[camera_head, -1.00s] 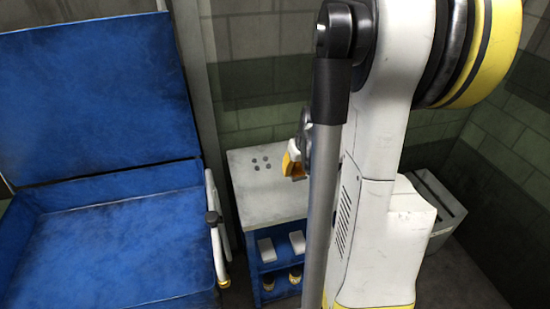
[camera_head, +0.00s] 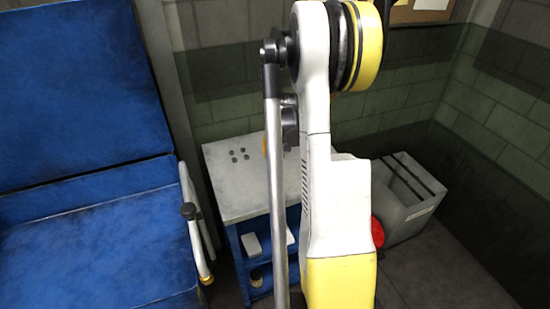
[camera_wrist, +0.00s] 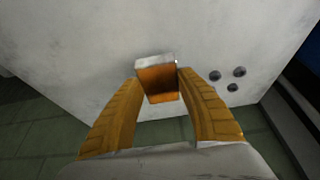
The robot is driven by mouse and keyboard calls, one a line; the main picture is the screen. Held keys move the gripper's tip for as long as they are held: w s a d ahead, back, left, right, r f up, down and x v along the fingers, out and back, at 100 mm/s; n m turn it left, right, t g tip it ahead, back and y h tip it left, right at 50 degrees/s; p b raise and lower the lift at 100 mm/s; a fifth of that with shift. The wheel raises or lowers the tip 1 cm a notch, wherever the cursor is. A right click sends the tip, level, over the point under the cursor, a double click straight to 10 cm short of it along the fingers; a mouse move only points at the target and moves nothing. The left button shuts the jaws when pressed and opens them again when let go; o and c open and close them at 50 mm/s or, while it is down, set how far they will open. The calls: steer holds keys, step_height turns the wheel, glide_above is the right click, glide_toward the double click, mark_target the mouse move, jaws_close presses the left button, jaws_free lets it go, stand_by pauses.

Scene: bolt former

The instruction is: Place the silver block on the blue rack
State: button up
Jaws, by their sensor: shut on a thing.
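The silver block (camera_wrist: 155,61) is between the yellow-orange fingers of my gripper (camera_wrist: 161,77) in the wrist view. Its upper edge looks silver and its near face looks orange. My gripper is shut on it. The blue rack (camera_head: 232,252) has a pale grey top (camera_head: 222,165) in the head view. That top fills much of the wrist view (camera_wrist: 80,45) beneath the block. I cannot tell whether the block touches the top or hangs above it. In the head view my arm hides the block and nearly all of the gripper.
Several dark round spots (camera_wrist: 228,80) mark the top. White blocks (camera_head: 251,244) lie on a lower shelf. A large blue container (camera_head: 90,240) stands left, with a rail (camera_head: 198,240) beside the rack. A grey slotted bin (camera_head: 405,215) stands right, near a red round thing (camera_head: 377,232).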

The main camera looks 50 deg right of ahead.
steer(key=shift+f+b, duration=0.35)
steer(key=shift+f, duration=0.85)
steer(key=shift+f, duration=0.2)
steer(key=o, duration=1.3)
steer(key=shift+o, duration=0.2)
steer(key=shift+r, duration=0.1)
steer(key=p+v, duration=0.4)
steer(key=v, duration=0.8)
steer(key=shift+s, duration=0.1)
